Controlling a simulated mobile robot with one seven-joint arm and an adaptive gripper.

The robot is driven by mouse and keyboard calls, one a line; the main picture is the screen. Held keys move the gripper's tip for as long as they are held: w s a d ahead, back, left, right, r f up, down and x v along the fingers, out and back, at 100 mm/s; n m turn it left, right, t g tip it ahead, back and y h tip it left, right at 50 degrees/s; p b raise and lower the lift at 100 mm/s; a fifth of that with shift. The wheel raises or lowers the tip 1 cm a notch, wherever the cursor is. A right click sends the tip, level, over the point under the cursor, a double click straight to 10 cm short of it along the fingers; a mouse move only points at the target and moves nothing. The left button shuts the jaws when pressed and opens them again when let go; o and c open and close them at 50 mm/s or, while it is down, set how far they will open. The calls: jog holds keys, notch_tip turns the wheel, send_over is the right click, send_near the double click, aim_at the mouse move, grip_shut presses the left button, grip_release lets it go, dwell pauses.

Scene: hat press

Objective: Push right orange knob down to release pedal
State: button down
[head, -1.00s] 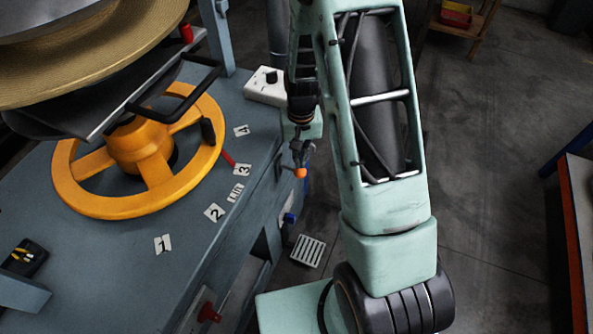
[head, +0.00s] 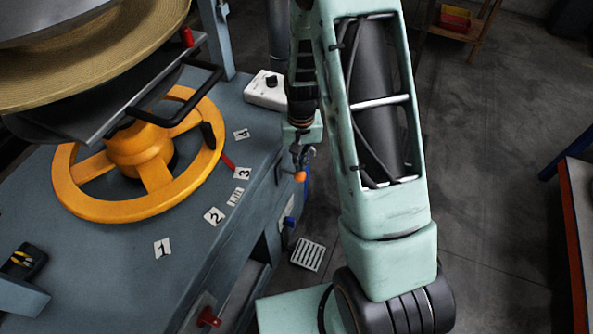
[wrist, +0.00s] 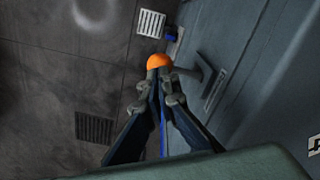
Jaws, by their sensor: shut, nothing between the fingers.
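The round orange knob (head: 299,176) shows just off the right side of the blue-grey bench. It also shows in the wrist view (wrist: 159,61), at the top middle. My gripper (head: 299,155) is shut and holds nothing. In the head view it is directly above the knob, pointing down. In the wrist view its fingertips (wrist: 158,84) meet right at the near side of the knob. They look to be touching it or very close; I cannot tell which. I cannot make out the pedal for certain.
The bench (head: 110,290) fills the left, with a yellow handwheel (head: 150,170) and numbered labels. A white control box (head: 266,91) sits at its right edge. A white grate (head: 308,254) lies low beside the bench. Open floor (head: 490,200) is to the right.

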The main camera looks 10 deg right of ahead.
aim_at(300, 173)
jog(key=shift+f, duration=0.1)
dwell(0.3)
jog(key=shift+f+b, duration=2.1)
jog(key=shift+f, duration=0.4)
jog(key=shift+r, duration=0.2)
notch_tip(300, 173, up, 8)
jog(key=p, duration=0.5)
jog(key=shift+p, duration=0.35)
